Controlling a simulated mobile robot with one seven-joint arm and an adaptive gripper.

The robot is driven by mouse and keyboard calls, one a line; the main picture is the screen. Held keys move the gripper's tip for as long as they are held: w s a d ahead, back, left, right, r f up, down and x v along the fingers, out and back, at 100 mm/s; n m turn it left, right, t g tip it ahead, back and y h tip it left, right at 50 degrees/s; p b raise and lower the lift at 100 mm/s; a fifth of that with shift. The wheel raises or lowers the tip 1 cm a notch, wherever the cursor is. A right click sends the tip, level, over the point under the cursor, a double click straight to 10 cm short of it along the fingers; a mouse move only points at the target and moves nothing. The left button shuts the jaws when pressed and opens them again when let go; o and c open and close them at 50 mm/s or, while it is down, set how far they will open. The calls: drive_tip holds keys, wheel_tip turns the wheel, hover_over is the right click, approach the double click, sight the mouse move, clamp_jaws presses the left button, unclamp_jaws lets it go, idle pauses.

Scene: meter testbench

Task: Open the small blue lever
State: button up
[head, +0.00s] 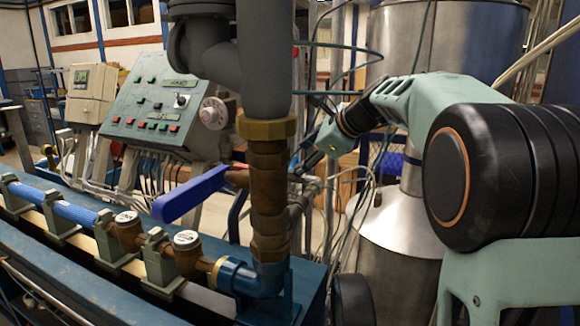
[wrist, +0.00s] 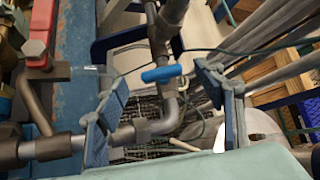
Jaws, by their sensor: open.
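The small blue lever (wrist: 161,73) is a short blue bar on a grey pipe, near the middle of the wrist view. It lies between the two fingers in the picture, beyond their tips and apart from them. My gripper (wrist: 163,98) is open and empty, with one finger on each side. In the head view my gripper is at the end of the arm behind the brown vertical pipe (head: 268,200), mostly hidden. I cannot make out the small lever there. A larger blue lever (head: 190,194) sticks out to the left of that pipe.
A red handle (wrist: 40,32) on a pipe is at the upper left of the wrist view. A control panel (head: 155,105) and a blue bench with meters (head: 187,240) stand left in the head view. A metal tank (head: 395,250) is behind my arm. Loose cables hang nearby.

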drive_tip(key=x, duration=0.5)
drive_tip(key=shift+w+a+f, duration=0.1)
drive_tip(key=shift+w, duration=0.05)
drive_tip(key=c, duration=1.2)
